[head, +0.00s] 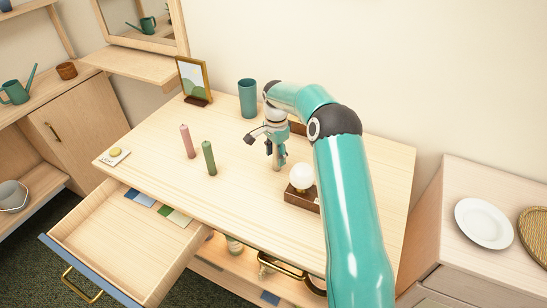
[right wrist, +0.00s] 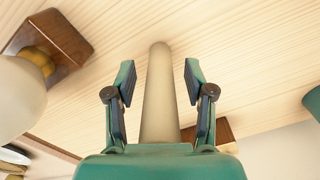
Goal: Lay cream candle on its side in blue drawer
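The cream candle shows between my right gripper's fingers in the right wrist view (right wrist: 160,95), and its lower part shows under the gripper in the head view (head: 276,166). It looks upright on the desk (head: 235,205). My right gripper (head: 276,155) points down around the candle. Its two fingers (right wrist: 165,85) stand apart, with a gap on each side of the candle. The blue drawer (head: 85,270), with a blue front and brass handle, is pulled out at the lower left. Flat coloured cards (head: 160,210) lie at its inner end. My left gripper is not in view.
A pink candle (head: 187,141) and a green candle (head: 209,157) stand left of the gripper. A teal cup (head: 248,98) and picture frame (head: 194,80) stand behind. A round lamp (head: 301,177) on a brown base is close right. The drawer's front part is bare.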

